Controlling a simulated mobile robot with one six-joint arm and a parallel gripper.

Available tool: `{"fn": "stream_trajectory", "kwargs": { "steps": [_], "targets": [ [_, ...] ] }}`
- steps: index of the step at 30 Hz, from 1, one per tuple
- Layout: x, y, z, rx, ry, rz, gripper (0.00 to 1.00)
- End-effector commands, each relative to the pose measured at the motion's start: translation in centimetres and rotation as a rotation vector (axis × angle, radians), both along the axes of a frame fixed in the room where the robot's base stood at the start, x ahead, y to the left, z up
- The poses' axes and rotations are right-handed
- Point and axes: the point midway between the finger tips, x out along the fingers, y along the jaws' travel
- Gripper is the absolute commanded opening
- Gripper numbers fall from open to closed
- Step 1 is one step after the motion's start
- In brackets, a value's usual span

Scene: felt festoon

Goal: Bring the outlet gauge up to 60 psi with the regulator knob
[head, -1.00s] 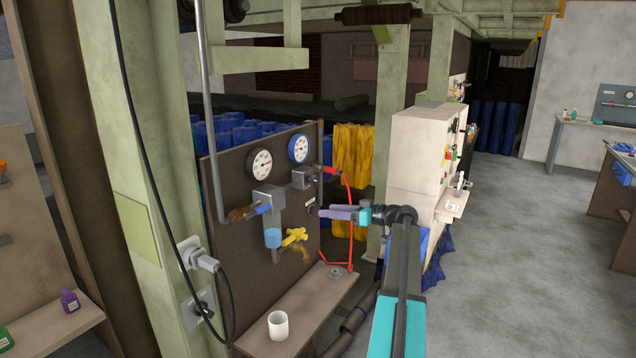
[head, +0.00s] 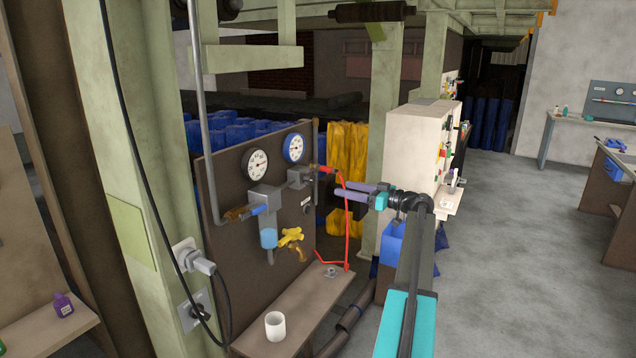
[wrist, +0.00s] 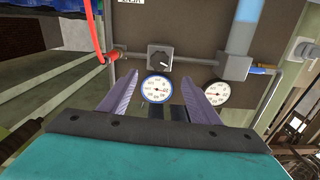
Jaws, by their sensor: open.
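The blue-rimmed gauge (head: 293,148) sits at the top right of the brown panel, above a grey regulator block (head: 298,179). In the wrist view I see this gauge (wrist: 156,88) with the dark regulator knob (wrist: 160,57) on the block above it in the picture. The gauge's reading is too small to tell. A black-rimmed gauge (head: 255,164) is to its left; I cannot read which gauge is labelled outlet. My gripper (head: 337,189) is open and empty, its two purple fingers pointing at the panel, apart from the knob. The knob's front is hard to make out in the head view.
A red hose (head: 346,220) hangs by the panel's right edge, close to my fingers. A yellow valve handle (head: 290,237) and a blue filter bowl (head: 268,238) are lower on the panel. A white mug (head: 275,326) stands on the shelf (head: 300,310) below.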

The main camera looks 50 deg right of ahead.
Motion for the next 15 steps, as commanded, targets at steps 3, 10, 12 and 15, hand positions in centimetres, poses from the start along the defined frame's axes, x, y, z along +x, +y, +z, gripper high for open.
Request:
{"fn": "stream_trajectory", "kwargs": {
  "steps": [3,10,12,15],
  "targets": [
    [1.3,0.3,0.3,0.000,0.000,0.000,0.57],
    [4.5,1.1,0.3,0.001,0.001,0.001,0.57],
    [5.4,1.3,0.3,0.001,0.001,0.001,0.57],
    [6.8,1.6,0.3,0.001,0.001,0.000,0.57]
  ]
}}
